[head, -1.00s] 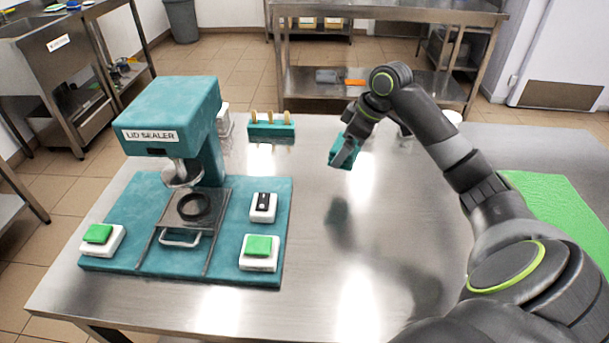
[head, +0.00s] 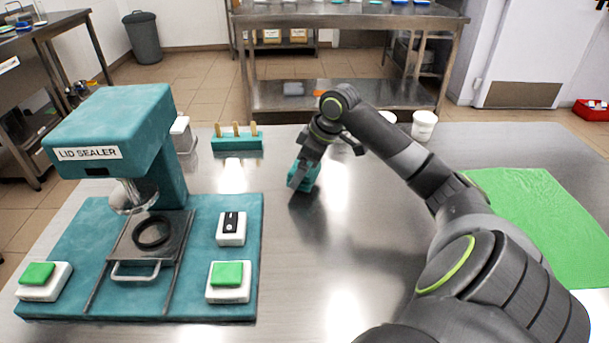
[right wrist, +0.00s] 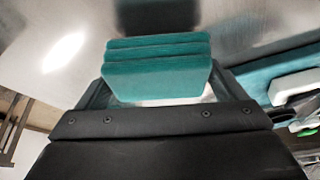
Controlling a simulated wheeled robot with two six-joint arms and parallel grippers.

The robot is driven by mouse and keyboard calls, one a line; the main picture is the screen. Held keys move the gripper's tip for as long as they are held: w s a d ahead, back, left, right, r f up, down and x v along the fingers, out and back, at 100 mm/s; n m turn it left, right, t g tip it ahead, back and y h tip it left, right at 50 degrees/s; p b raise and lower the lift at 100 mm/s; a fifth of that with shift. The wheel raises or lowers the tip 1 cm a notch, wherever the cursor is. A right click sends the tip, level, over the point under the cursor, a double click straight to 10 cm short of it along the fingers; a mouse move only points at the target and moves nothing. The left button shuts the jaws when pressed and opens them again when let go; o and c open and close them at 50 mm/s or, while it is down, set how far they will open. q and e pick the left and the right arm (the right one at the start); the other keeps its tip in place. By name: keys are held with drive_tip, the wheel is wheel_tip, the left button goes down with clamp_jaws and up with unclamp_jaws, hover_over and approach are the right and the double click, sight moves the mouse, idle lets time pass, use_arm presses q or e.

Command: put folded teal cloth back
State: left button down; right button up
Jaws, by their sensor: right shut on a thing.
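The folded teal cloth (head: 311,174) is a small layered block, held just above or at the steel table right of the lid sealer; I cannot tell whether it touches the table. My right gripper (head: 303,177) is shut on it, with the fingers pointing down. In the right wrist view the cloth (right wrist: 156,74) shows several stacked layers between the fingers of the gripper (right wrist: 158,92). My left gripper is not in view.
The teal lid sealer (head: 110,130) stands on its base at the left. A teal holder with wooden sticks (head: 237,143) is behind the cloth. A green mat (head: 535,215) lies at the right, with white tubs (head: 424,126) behind. The table's middle is clear.

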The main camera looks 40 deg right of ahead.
drive_tip(key=shift+f, duration=1.25)
drive_tip(key=shift+f, duration=0.1)
drive_tip(key=o, duration=0.7)
drive_tip(key=p+v, duration=0.1)
drive_tip(key=v, duration=1.1)
